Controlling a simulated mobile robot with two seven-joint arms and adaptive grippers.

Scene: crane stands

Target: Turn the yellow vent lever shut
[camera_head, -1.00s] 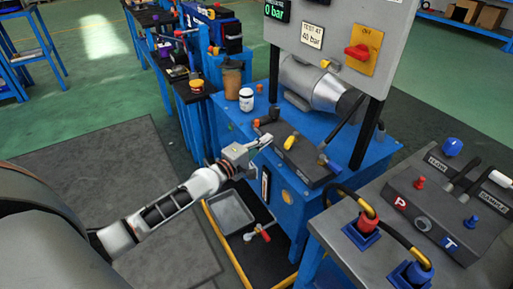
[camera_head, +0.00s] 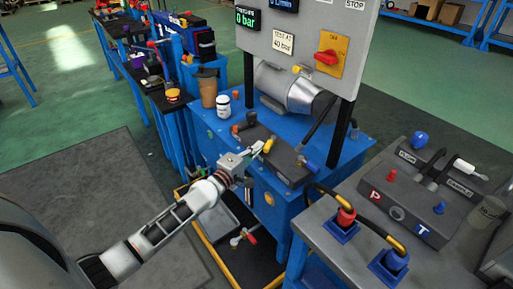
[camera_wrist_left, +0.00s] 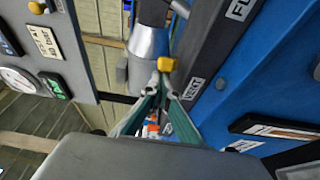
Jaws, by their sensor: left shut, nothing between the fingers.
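The yellow vent lever knob (camera_head: 268,145) sits on the dark block (camera_head: 288,165) on top of the blue test stand. In the left wrist view the yellow knob (camera_wrist_left: 166,64) shows just beyond the fingertips, near a VENT label (camera_wrist_left: 194,88). My left gripper (camera_head: 257,149) is shut and empty, with its tips right beside the knob; I cannot tell whether they touch it. Its green-grey fingers (camera_wrist_left: 164,88) come together just below the knob in the wrist view. The lever's shaft is mostly hidden. My right gripper is not in view.
A red knob (camera_head: 235,130) and a blue knob (camera_head: 311,166) flank the block. A white jar (camera_head: 223,106) and a brown cup (camera_head: 207,88) stand behind left. The grey control panel (camera_head: 300,40) rises above. A grey bench with hoses (camera_head: 345,216) is at right.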

